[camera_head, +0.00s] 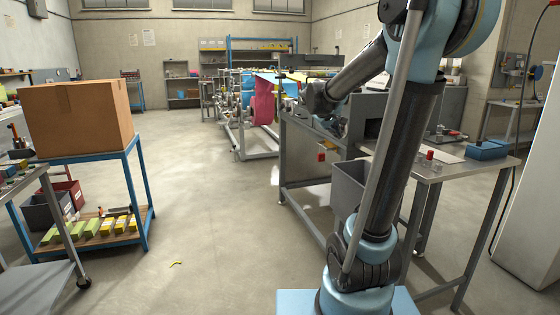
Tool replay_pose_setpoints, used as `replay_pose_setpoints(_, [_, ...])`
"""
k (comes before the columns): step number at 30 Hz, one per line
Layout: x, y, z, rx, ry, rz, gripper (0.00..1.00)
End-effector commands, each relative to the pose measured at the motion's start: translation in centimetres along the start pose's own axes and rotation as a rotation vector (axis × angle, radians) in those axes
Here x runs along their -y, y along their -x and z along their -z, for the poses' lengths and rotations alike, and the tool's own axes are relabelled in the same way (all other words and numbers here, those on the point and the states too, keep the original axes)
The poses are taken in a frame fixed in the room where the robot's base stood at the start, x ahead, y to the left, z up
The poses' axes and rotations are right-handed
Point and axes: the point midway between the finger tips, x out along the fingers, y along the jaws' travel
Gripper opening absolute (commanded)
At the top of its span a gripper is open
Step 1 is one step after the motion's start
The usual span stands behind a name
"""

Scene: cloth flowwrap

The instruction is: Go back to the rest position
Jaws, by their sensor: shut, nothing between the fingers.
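My arm stands at the right of the head view, and its forearm reaches down and left to the wrist. My gripper (336,124) is at the end of the wrist, small and dark against the grey machine table (296,148). It is shut and empty. The fingertips are hard to pick out against the dark parts behind them. A pink cloth (264,103) and a blue cloth (284,88) hang on the line behind the wrist, apart from my gripper as far as I can tell.
A cardboard box (76,122) sits on a blue-framed cart (142,190) at the left. A grey bin (348,185) and a steel table (432,172) stand close to my arm. The middle floor is mostly clear.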

Motion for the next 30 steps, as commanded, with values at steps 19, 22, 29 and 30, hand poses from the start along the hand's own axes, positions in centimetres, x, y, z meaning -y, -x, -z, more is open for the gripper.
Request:
replay_pose_setpoints(19, [10.8,6.2,-22.6,0.220,-0.258,0.331,0.00])
replay_pose_setpoints(22, [13.1,7.0,-25.6,0.251,-0.295,0.385,0.00])
replay_pose_setpoints(29, [18.6,8.5,-31.5,0.313,-0.369,0.506,0.00])
replay_pose_setpoints(30, [19.4,8.8,-32.3,0.322,-0.379,0.524,0.00])
